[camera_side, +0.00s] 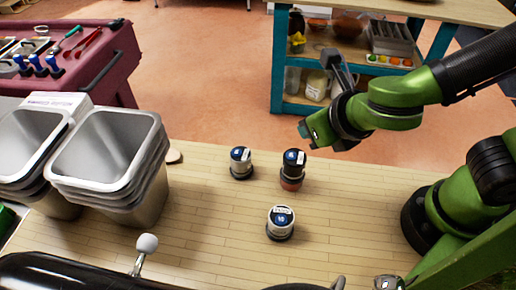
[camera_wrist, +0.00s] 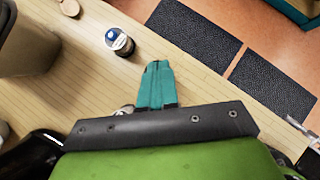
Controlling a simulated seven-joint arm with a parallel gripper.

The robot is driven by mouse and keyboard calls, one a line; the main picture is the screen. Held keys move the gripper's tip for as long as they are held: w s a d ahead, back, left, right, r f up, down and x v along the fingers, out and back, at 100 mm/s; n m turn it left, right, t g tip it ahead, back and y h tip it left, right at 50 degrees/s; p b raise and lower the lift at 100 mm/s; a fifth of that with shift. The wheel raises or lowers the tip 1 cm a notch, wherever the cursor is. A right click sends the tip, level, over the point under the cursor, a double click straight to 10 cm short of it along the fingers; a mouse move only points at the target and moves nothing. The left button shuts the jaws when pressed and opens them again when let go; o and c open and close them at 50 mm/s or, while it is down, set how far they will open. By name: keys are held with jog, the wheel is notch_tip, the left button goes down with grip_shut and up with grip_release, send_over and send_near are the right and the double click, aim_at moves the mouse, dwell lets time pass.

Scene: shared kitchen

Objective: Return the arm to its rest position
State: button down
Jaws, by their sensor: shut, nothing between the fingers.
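My green arm reaches in from the right in the side view. My gripper (camera_side: 305,131) hangs in the air above the back edge of the wooden counter (camera_side: 345,215), near the small jars. In the wrist view my teal gripper fingers (camera_wrist: 156,72) are together, with nothing between them. A small jar with a dark lid and a blue label (camera_side: 293,170) stands closest to the gripper in the side view. Another jar (camera_side: 240,163) stands to its left, and a third jar (camera_side: 281,223) stands nearer the camera. The gripper is apart from all of them.
Stacked metal bins (camera_side: 110,160) stand at the counter's left. A black, shiny object with a white knob (camera_side: 147,243) lies at the front left. A teal-framed shelf (camera_side: 279,70) and a red cart (camera_side: 100,60) stand beyond. The counter between the jars and my base is clear.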

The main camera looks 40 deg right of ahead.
jog(key=s+d+r+n+y, duration=0.1)
jog(key=d+n, duration=0.4)
jog(key=n, duration=0.5)
jog(key=s+d+r+n+y, duration=0.1)
jog(key=d+r+n, duration=0.3)
jog(key=n, duration=0.7)
jog(key=s+d+r+n+y, duration=0.1)
jog(key=d+r+n, duration=0.2)
jog(key=n, duration=0.8)
jog(key=d, duration=0.2)
jog(key=shift+d+g, duration=0.3)
jog(key=shift+d, duration=0.05)
